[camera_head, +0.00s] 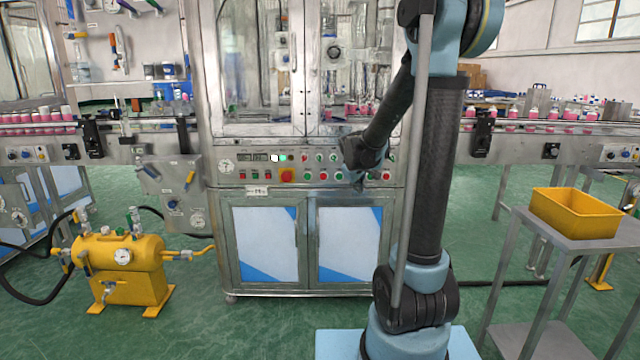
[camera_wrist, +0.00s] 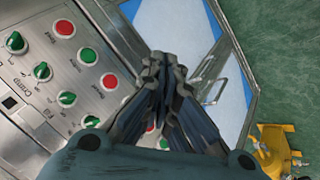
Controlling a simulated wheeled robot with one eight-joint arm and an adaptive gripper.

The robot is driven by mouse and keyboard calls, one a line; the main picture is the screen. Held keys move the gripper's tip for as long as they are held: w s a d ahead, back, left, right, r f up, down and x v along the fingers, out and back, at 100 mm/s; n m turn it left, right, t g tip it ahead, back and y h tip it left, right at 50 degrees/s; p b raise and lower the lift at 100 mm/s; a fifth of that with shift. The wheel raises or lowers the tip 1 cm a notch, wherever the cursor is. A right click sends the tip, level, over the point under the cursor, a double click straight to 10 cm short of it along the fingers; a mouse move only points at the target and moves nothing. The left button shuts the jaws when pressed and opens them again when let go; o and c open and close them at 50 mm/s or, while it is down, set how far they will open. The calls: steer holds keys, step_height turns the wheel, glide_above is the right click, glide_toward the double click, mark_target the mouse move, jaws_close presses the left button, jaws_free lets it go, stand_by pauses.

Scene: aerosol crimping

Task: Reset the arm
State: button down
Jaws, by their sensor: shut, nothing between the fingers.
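My gripper (camera_head: 386,182) is in front of the right part of the control panel (camera_head: 228,178) of the crimping machine. In the wrist view my gripper (camera_wrist: 163,62) has its fingers together with nothing between them. The panel also shows at the left of the wrist view (camera_wrist: 40,110), with green knobs and red buttons. A red button (camera_wrist: 109,81) lies just left of the fingertips in that view. The fingers hide part of the panel's lower edge. I cannot tell whether they touch the panel.
Conveyors with pink cans (camera_head: 40,117) run on both sides of the machine (camera_head: 307,240). A yellow pump unit (camera_head: 120,262) with hoses stands on the floor at left. A yellow bin (camera_head: 575,213) sits on a metal table (camera_head: 545,222) at right. Green floor is open in front of the cabinet.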

steer(key=s+d+m+g, duration=0.1)
steer(key=s+d+m, duration=0.1)
steer(key=s, duration=0.8)
steer(key=s+d+m+g, duration=0.2)
steer(key=s+d, duration=0.1)
steer(key=s, duration=0.6)
steer(key=s+f+m+g+y, duration=0.1)
steer(key=s+f, duration=0.2)
steer(key=s, duration=0.7)
steer(key=s+f+m+g, duration=0.1)
steer(key=s+f+m, duration=0.1)
steer(key=s, duration=0.8)
steer(key=shift+a+f+y, duration=0.2)
steer(key=shift+f+y, duration=0.2)
steer(key=shift+f, duration=0.2)
steer(key=shift+w+f, duration=0.2)
steer(key=shift+w, duration=0.2)
